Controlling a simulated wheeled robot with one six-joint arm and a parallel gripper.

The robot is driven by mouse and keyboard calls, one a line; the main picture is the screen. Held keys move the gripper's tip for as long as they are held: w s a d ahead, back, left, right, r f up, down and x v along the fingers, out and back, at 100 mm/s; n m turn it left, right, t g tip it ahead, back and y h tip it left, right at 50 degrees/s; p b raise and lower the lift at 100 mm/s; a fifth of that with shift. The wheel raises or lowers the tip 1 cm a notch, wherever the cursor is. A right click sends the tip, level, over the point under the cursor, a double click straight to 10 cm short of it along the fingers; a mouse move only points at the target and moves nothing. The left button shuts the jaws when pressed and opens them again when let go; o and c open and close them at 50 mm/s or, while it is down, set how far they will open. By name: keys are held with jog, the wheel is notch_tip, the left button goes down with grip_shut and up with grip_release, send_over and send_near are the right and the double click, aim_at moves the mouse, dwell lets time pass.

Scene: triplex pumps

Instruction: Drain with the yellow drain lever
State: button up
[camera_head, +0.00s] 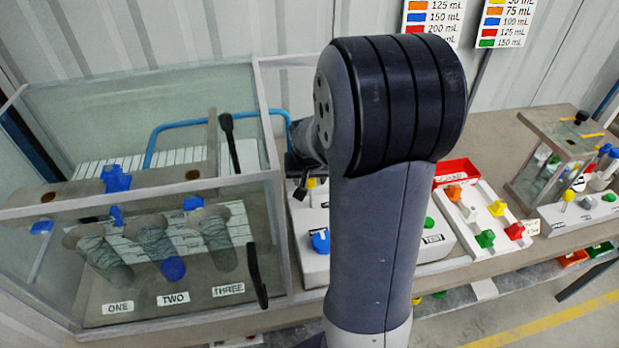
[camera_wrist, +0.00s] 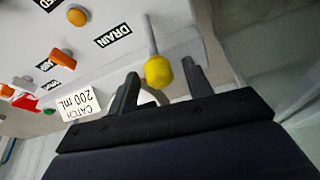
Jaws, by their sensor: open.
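The yellow drain lever shows in the wrist view as a thin grey rod with a round yellow knob (camera_wrist: 158,71), next to a black DRAIN label (camera_wrist: 113,35) on a white panel. My gripper (camera_wrist: 160,69) is open, with one dark finger on each side of the knob. The knob appears between the fingertips with gaps on both sides; I cannot tell its exact depth between them. In the head view my arm hides most of the gripper and the panel; a small yellow spot (camera_head: 311,183) beside the dark gripper part may be this knob.
A glass case (camera_head: 150,110) with tubes labelled ONE, TWO and THREE stands left of my arm. A white block (camera_head: 484,222) with coloured knobs lies right. Orange knobs (camera_wrist: 76,17) and a CATCH 200 mL card (camera_wrist: 80,105) are near the lever.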

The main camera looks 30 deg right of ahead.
jog(key=shift+x, duration=0.9)
jog(key=shift+c, duration=0.3)
grip_shut()
